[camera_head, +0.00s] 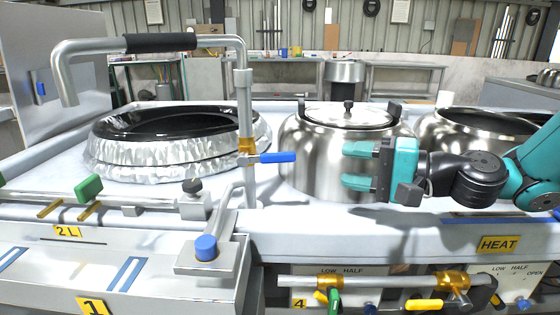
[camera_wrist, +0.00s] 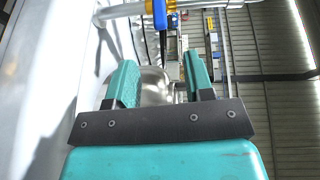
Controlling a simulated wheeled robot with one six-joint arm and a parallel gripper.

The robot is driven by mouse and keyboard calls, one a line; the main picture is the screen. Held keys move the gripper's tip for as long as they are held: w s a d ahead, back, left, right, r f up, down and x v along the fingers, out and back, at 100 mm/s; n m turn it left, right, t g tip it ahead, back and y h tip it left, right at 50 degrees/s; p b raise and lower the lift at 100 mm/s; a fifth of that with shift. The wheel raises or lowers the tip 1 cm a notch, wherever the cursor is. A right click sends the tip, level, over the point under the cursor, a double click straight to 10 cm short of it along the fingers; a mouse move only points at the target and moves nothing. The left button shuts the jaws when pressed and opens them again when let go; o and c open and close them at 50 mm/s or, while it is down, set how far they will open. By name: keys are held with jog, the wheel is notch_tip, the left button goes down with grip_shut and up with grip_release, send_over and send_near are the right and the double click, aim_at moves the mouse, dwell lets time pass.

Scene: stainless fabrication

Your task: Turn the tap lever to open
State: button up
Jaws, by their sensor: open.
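The tap is a tall steel standpipe (camera_head: 245,110) with a bent spout and a black sleeve. Its blue lever (camera_head: 278,157) sticks out to the right from a brass valve body (camera_head: 247,146), roughly level. My gripper (camera_head: 352,165) is open and empty, its teal fingers pointing left toward the lever's tip with a gap between. In the wrist view, the blue lever (camera_wrist: 160,14) shows at the top, beyond and between my open fingers (camera_wrist: 160,85). The lever is not between the fingertips.
A lidded steel pot (camera_head: 310,150) stands just behind my gripper. A wide dark-rimmed basin (camera_head: 180,165) is left of the standpipe. A blue knob (camera_head: 206,248), a green handle (camera_head: 88,188) and a yellow handle (camera_head: 425,306) are nearby. Bare counter (camera_head: 330,222) lies below my gripper.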

aim_at(288, 159)
jog(key=x, duration=1.4)
jog(key=shift+s, duration=0.1)
grip_shut()
